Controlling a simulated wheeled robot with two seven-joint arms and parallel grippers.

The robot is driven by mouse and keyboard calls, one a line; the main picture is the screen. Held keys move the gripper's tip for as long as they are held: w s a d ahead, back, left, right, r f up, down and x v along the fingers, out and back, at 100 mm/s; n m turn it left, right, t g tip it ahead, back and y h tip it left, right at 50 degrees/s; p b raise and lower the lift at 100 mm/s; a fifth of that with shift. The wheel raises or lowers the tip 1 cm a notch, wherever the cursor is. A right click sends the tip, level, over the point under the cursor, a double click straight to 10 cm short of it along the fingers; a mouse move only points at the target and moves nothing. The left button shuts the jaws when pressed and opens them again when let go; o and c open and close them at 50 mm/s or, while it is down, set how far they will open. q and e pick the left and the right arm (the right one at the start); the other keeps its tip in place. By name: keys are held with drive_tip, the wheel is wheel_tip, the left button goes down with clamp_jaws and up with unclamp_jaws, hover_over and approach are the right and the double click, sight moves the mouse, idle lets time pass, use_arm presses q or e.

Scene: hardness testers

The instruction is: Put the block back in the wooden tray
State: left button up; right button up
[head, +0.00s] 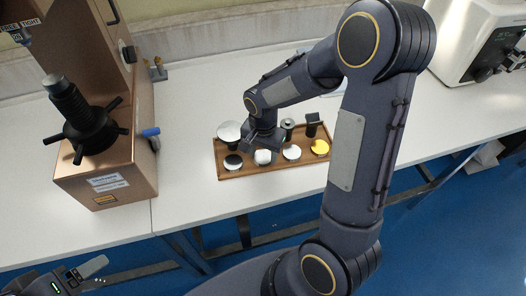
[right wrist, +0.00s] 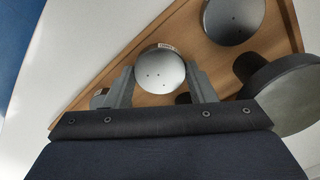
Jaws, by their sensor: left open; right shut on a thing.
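The wooden tray (head: 276,170) lies on the white bench and carries several round blocks and other parts. My right gripper (head: 262,148) reaches down over the tray's left-middle part. In the right wrist view, the right gripper (right wrist: 161,88) is shut on a round silver block (right wrist: 160,70) with a small label on its side. The block is over the tray's wood (right wrist: 178,30); whether it touches the tray floor I cannot tell. It shows as a pale disc (head: 263,157) in the head view. My left gripper (head: 97,273) is open and empty at the lower left.
A large silver plate (head: 229,131) and a black block (head: 312,122) stand behind. A copper-coloured tester (head: 105,165) stands left, a white machine (head: 470,45) right.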

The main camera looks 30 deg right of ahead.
sight(263, 156)
drive_tip(key=shift+f, duration=0.1)
drive_tip(key=o, duration=1.3)
drive_tip(key=shift+r, duration=0.35)
wheel_tip(263, 156, up, 11)
drive_tip(key=s+a+r+n+t+y, duration=0.1)
drive_tip(key=s+n+t, duration=0.1)
drive_tip(key=s, duration=0.3)
drive_tip(key=s+a+r+n+t+y, duration=0.1)
drive_tip(key=s+r+n, duration=0.1)
drive_tip(key=s+n, duration=0.2)
drive_tip(key=s+a+r+n+t+y+p, duration=0.1)
drive_tip(key=s+a+r+n+t, duration=0.1)
drive_tip(key=s, duration=0.6)
drive_tip(key=shift+a+n+t+y, duration=0.1)
drive_tip(key=shift+n+t+y, duration=0.25)
drive_tip(key=shift+n, duration=0.25)
